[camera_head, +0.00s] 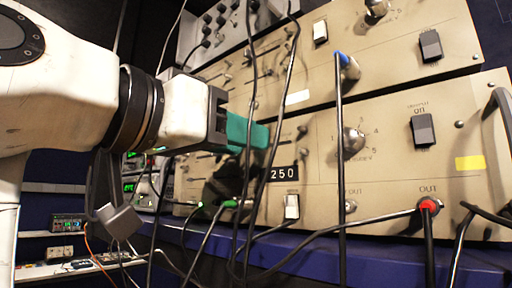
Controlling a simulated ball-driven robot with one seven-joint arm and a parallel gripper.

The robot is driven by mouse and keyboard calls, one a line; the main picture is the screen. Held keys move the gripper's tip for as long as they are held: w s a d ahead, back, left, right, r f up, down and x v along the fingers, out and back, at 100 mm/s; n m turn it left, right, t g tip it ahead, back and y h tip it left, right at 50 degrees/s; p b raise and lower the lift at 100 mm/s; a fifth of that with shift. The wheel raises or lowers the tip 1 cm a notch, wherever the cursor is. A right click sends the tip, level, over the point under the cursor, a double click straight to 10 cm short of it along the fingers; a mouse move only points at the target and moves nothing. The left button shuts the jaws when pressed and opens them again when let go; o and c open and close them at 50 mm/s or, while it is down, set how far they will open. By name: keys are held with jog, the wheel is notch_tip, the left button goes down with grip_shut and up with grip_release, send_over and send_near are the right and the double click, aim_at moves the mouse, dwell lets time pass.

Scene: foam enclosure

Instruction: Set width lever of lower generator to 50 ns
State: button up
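The lower generator (390,180) is a beige panel with a rotary knob, a dark power switch, a "250" display and a red OUT connector. Its left part carries slots with levers, partly behind my gripper and black cables. I cannot make out the width lever or its scale. My gripper (247,134) has teal fingers and is in front of the lower generator's upper left part, near the slots. Cables cross in front of the fingertips. I cannot tell whether the fingers are apart, or whether they touch a lever.
The upper generator (385,60) sits directly above, with a blue-plugged cable (343,60). Several black cables hang across both panels. A green-lit plug (230,204) is below the gripper. A metal handle (501,115) stands out at the right. A blue shelf edge (330,258) runs beneath.

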jog(key=shift+w+d, duration=0.3)
jog(key=shift+w, duration=0.1)
grip_shut()
dwell(1.3)
